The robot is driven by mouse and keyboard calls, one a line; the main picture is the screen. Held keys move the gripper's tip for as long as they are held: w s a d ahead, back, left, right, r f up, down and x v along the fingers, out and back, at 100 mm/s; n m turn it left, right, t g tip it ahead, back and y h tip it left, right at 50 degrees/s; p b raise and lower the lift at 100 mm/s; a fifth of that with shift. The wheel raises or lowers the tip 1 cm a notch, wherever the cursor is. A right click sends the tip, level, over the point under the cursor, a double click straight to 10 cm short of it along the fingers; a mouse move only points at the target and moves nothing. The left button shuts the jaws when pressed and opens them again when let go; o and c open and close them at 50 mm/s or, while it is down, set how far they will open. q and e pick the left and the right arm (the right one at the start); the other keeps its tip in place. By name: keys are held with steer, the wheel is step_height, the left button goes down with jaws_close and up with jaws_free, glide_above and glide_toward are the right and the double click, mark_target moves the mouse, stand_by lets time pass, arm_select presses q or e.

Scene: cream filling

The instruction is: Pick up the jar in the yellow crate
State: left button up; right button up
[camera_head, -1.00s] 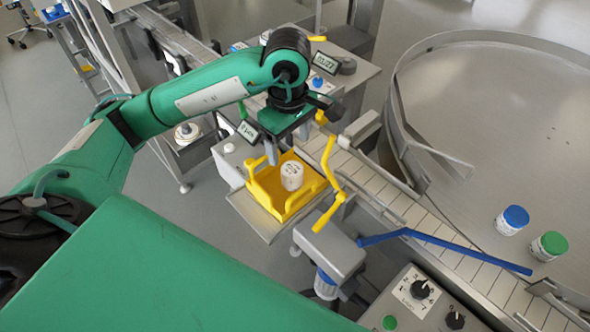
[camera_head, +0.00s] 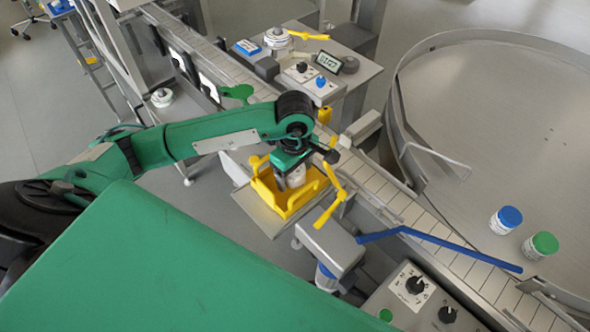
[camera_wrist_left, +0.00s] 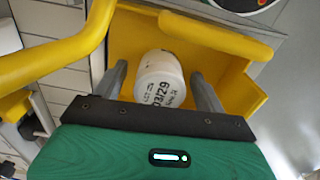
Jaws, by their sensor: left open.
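The jar (camera_head: 296,176) is white and stands in the yellow crate (camera_head: 264,190). My left gripper (camera_head: 289,182) is lowered over the crate, and its body hides part of the jar in the head view. In the left wrist view the jar (camera_wrist_left: 160,82) shows printed black text and lies between the two grey fingers of my left gripper (camera_wrist_left: 162,85). The fingers are apart, one on each side of the jar, with a visible gap on each side. The yellow crate (camera_wrist_left: 215,35) surrounds them in that view. My right gripper is not in view.
The crate rests on a grey metal tray (camera_head: 250,207) beside a slatted conveyor (camera_head: 405,210). A yellow bent bar (camera_head: 330,205) stands close to the crate's right. A blue-lidded jar (camera_head: 506,219) and a green-lidded jar (camera_head: 540,245) stand on the round table (camera_head: 490,130).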

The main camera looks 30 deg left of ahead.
arm_select(q)
steer(key=shift+f, duration=0.15)
steer(key=shift+c, duration=0.2)
steer(key=c, duration=1.1)
steer(key=shift+o, duration=0.2)
step_height(320, 180, up, 20)
steer(key=b, duration=0.3)
